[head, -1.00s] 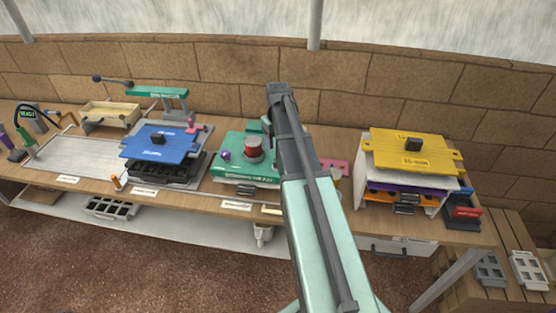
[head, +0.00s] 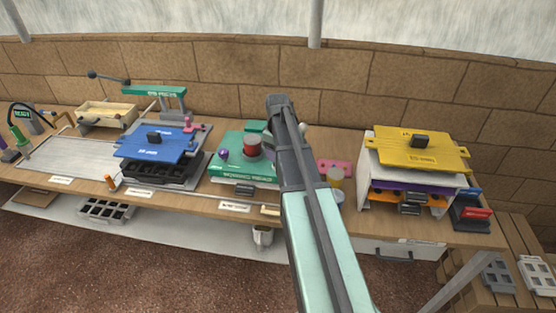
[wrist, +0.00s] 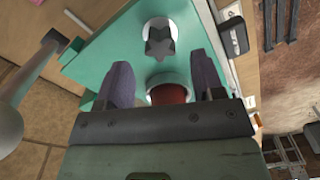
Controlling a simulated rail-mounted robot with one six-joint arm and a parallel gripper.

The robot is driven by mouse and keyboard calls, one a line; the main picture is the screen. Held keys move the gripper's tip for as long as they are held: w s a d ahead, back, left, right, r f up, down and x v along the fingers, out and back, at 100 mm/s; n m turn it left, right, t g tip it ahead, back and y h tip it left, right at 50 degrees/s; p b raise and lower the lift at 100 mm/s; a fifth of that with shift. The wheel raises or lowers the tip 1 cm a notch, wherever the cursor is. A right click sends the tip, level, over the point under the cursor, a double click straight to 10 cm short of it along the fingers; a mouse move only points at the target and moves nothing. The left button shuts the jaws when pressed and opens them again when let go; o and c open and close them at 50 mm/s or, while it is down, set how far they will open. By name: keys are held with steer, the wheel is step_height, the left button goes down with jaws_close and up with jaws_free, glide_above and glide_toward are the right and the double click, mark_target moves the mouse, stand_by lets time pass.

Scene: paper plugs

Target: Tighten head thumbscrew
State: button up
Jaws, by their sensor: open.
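A dark grey star-shaped knob (wrist: 160,42), possibly the head thumbscrew, sits on a pale round spot of a green plate (wrist: 110,52) in the wrist view. My gripper (wrist: 160,63) is open over the plate, its two purple-grey fingers apart with nothing held. The knob is just beyond the fingertips, near the gap's middle line. A red cylinder with a pale rim (wrist: 169,93) shows between the fingers, partly hidden by my gripper body. In the head view the green station (head: 235,168) carries the red cylinder (head: 252,147) and a purple knob (head: 224,153); my arm covers its right side.
A blue plate (head: 160,147) on a dark stand is to the left, with a green-topped lever press (head: 154,91) behind. A yellow plate (head: 420,150) tops a rack on the right.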

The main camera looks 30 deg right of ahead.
steer(key=n, duration=0.6)
steer(key=shift+n, duration=0.4)
steer(key=shift+f+b, duration=2.05)
steer(key=c, duration=0.9)
